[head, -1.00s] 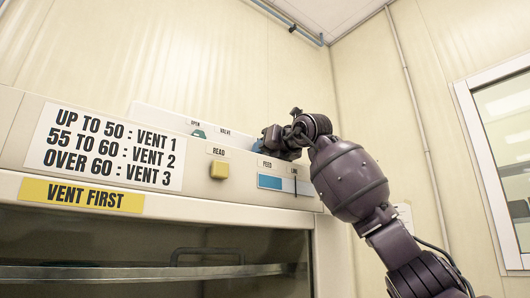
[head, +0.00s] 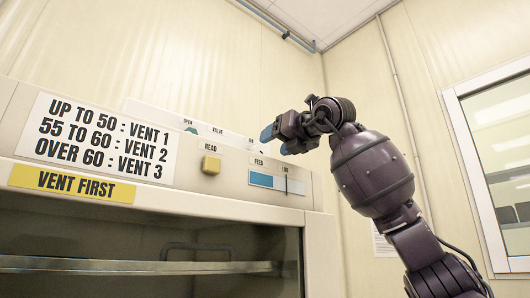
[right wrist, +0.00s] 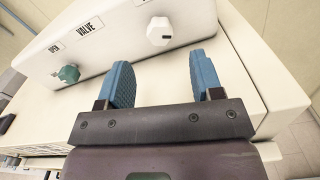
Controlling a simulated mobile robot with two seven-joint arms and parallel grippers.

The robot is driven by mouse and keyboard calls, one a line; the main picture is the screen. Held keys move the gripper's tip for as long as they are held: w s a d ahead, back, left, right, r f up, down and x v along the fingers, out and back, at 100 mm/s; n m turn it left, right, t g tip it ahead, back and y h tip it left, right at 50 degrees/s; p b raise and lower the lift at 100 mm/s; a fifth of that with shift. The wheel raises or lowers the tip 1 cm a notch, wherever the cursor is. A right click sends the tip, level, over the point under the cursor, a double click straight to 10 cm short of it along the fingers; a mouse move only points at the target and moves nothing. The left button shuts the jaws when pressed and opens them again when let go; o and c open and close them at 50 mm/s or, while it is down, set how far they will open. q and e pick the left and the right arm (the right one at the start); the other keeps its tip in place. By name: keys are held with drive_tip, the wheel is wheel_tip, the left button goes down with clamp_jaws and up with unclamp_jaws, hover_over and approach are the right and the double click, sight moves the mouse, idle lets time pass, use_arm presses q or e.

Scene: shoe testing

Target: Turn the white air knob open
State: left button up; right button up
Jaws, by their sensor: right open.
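The white air knob (right wrist: 159,31) sits on the sloped white panel (right wrist: 110,45) in the right wrist view, with a small dark mark on its face. A green knob (right wrist: 69,74) is to its left, by the OPEN and VALVE labels. My right gripper (right wrist: 160,70) is open and empty, its blue fingers pointing at the panel; the white knob lies ahead, roughly between the fingers and apart from them. In the head view the right gripper (head: 274,142) is in front of the panel's right end; the white knob cannot be made out clearly there. My left gripper is not in view.
Below is a glass-fronted chamber (head: 150,240). Open air surrounds my right arm; a window (head: 500,150) is at the right.

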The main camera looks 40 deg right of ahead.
drive_tip(key=shift+s+d, duration=0.1)
drive_tip(key=shift+s, duration=1.25)
